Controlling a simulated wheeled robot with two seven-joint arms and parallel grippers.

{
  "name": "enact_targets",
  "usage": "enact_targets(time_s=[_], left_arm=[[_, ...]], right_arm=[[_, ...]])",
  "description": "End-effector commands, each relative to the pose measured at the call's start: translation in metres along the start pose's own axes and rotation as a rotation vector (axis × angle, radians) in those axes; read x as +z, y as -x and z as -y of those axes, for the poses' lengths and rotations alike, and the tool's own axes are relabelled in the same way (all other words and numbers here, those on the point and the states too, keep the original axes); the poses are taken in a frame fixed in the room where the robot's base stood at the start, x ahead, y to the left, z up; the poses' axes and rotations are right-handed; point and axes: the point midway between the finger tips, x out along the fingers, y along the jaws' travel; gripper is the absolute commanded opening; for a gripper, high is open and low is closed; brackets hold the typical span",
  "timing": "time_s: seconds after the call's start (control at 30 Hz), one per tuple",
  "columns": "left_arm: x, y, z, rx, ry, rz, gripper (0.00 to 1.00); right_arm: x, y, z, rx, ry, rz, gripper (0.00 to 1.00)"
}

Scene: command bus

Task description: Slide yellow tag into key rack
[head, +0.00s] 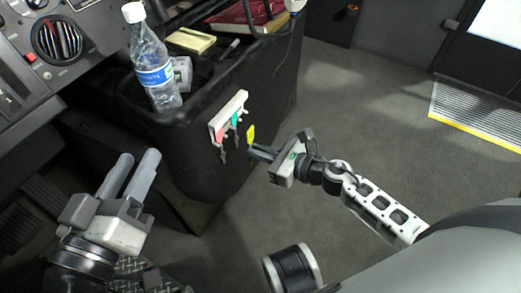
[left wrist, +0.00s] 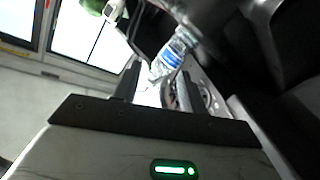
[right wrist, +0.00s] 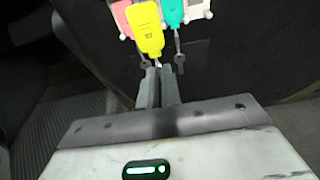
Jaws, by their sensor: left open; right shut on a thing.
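The white key rack (head: 241,97) is fixed to the side of the dark console and holds a red tag (head: 221,133) and a green tag (head: 235,118). It also shows at the top of the right wrist view (right wrist: 197,12). My right gripper (head: 254,151) is shut on the yellow tag (head: 250,133), which stands up from the fingertips just in front of the rack. In the right wrist view the yellow tag (right wrist: 147,28) overlaps the pink-red tag, beside the green one; its depth gap to the rack is unclear. My left gripper (head: 138,160) is open and empty, left of the rack.
A water bottle (head: 152,65) stands in the console (head: 190,115) tray, with a yellow notepad (head: 190,40) and a dark red book (head: 243,15) behind it. The dashboard is at the far left. The floor (head: 350,110) right of the console is clear.

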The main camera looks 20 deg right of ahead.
Motion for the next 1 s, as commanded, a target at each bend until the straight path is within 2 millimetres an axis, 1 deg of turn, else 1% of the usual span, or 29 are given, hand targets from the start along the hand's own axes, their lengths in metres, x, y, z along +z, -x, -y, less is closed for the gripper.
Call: enact_targets(time_s=[0.27,0.4,0.6,1.0], left_arm=[[0.0,0.0,-0.002,0.002,0.023,0.016,0.42],[0.004,0.002,-0.002,-0.008,0.05,0.036,0.42],[0.01,0.005,-0.001,-0.016,0.076,0.059,0.42],[0.013,0.005,-0.001,-0.018,0.08,0.069,0.42]], right_arm=[[0.005,-0.015,0.0,0.001,0.002,0.003,0.0],[0.006,-0.025,0.0,0.001,0.001,0.003,0.0],[0.008,-0.035,0.0,0.001,0.002,0.002,0.0],[0.009,-0.039,0.0,0.001,0.002,0.002,0.0]])
